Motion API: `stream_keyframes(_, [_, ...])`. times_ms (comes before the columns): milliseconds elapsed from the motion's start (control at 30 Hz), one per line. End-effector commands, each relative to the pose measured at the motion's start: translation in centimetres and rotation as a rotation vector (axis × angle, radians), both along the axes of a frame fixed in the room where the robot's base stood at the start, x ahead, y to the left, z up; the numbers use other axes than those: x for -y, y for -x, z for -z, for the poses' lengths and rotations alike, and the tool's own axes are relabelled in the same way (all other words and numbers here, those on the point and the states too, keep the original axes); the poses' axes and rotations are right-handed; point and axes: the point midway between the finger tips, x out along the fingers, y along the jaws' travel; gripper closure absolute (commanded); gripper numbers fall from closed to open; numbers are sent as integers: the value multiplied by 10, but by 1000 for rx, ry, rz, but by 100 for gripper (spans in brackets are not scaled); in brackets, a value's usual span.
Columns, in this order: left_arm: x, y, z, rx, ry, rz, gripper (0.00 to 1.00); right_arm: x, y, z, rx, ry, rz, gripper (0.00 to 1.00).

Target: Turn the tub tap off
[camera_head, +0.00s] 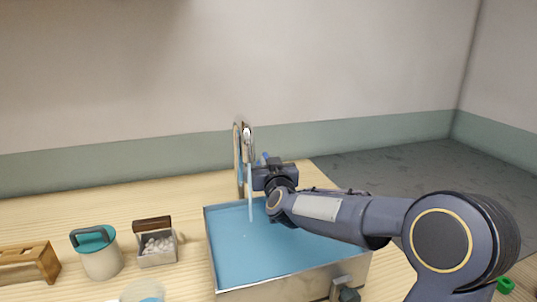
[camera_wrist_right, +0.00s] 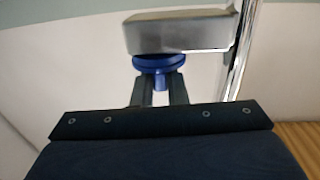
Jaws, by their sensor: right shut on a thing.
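A metal tap (camera_head: 246,133) stands at the back of the blue tub (camera_head: 290,255). A thin pale stream of water (camera_head: 250,195) falls from its spout into the tub. My right gripper (camera_head: 259,178) is beside the tap, above the tub's back edge. In the right wrist view, a round blue knob (camera_wrist_right: 155,63) sits under a grey metal block (camera_wrist_right: 180,32). The fingers of my right gripper (camera_wrist_right: 158,86) are shut on the knob's narrow stem. In the head view, the arm and gripper hide much of this grip. My left gripper is not in view.
Left of the tub are a small box of white pieces (camera_head: 157,259), a teal-lidded canister (camera_head: 101,259) and a wooden rack (camera_head: 30,265). A cup (camera_head: 143,291) is at the front. A metal fitting with a dark knob (camera_head: 346,293) is on the tub's front.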

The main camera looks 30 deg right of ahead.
Motion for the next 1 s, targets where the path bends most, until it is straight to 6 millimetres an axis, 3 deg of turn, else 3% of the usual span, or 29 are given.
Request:
stream_keyframes(33, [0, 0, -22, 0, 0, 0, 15, -4, -1, -9, -8, -1, 24, 100])
stream_keyframes(300, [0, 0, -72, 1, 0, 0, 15, -9, -4, -6, -9, 2, 255, 100])
stream_keyframes(600, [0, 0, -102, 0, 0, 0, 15, -13, -9, -3, -6, 4, 526, 100])
stream_keyframes(1000, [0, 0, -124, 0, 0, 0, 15, -14, -12, -1, -3, 2, 764, 100])
